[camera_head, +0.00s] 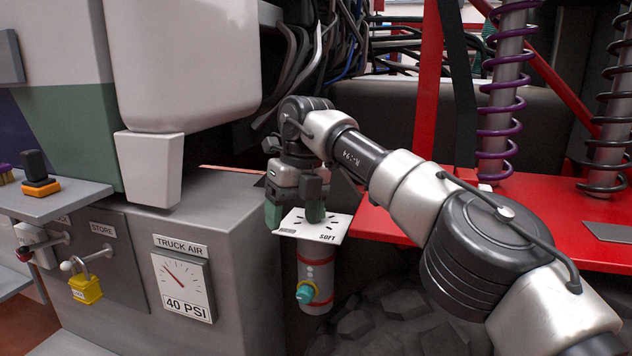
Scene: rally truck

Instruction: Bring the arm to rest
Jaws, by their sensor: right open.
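My right arm reaches in from the lower right. My right gripper (294,212) points down, with its green-padded fingers apart. It is at a white dial plate (326,229) marked SOFT, with black ticks around its centre. One finger overlaps the plate in the picture; I cannot tell whether they touch. A grey cylinder (318,273) with red bands and a teal knob (306,292) is under the plate. My left gripper is not in view.
A grey cabinet (235,235) at left carries a TRUCK AIR gauge (184,284) reading 40 PSI and a yellow padlock (86,289). A black-and-orange object (40,182) sits on a shelf (62,203). Cables (345,40), red frame parts (412,228) and a purple spring (502,100) crowd the arm.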

